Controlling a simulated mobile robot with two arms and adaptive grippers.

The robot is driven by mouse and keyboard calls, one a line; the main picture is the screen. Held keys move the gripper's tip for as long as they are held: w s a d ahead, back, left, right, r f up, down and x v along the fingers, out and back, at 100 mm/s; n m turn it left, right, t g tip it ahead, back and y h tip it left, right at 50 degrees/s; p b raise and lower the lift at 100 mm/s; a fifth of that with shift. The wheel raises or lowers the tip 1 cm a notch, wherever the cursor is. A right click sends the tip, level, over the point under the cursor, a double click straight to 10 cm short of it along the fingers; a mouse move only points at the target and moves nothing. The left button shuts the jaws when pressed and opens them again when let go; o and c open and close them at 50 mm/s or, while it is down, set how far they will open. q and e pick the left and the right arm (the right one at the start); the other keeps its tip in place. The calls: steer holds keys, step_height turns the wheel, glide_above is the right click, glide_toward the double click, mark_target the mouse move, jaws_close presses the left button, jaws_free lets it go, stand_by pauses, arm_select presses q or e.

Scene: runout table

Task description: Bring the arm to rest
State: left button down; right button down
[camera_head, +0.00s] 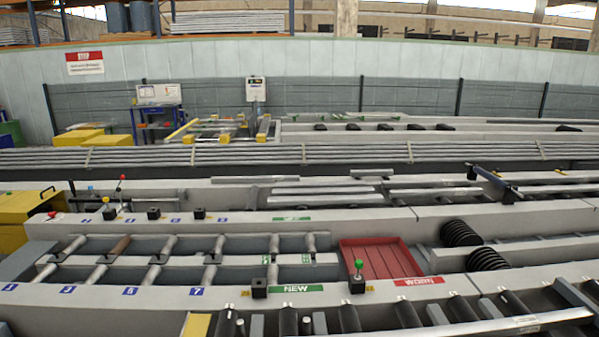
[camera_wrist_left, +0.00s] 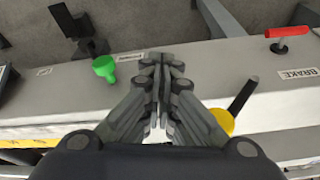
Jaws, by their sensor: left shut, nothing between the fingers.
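My left gripper (camera_wrist_left: 163,62) shows in the left wrist view, with its fingers shut together and nothing between them. It hangs above a grey beam (camera_wrist_left: 200,62) of the machine. A green knob (camera_wrist_left: 104,68) is left of the fingertips. A yellow round knob (camera_wrist_left: 221,122) with a black lever is to their right. No arm or gripper of mine is seen in the head view, and my right gripper is in neither view.
In the head view a runout table with rollers (camera_head: 161,249) stretches across the front. A red tray (camera_head: 377,260) lies near a green-topped lever (camera_head: 358,266). Black coils (camera_head: 460,233) stand at right. A red-handled brake lever (camera_wrist_left: 288,32) shows in the wrist view.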

arm_select(q)
steer(key=s+f+g+b, duration=0.1)
steer(key=s+f, duration=0.1)
steer(key=f, duration=1.1)
steer(key=s+f, duration=0.2)
steer(key=f, duration=1.1)
steer(key=s+a+f+g+b, duration=0.1)
steer(key=s+a+f, duration=0.2)
steer(key=s+f, duration=1.1)
steer(key=shift+s+f, duration=0.2)
steer(key=shift+s, duration=0.4)
steer(key=shift+a, duration=0.1)
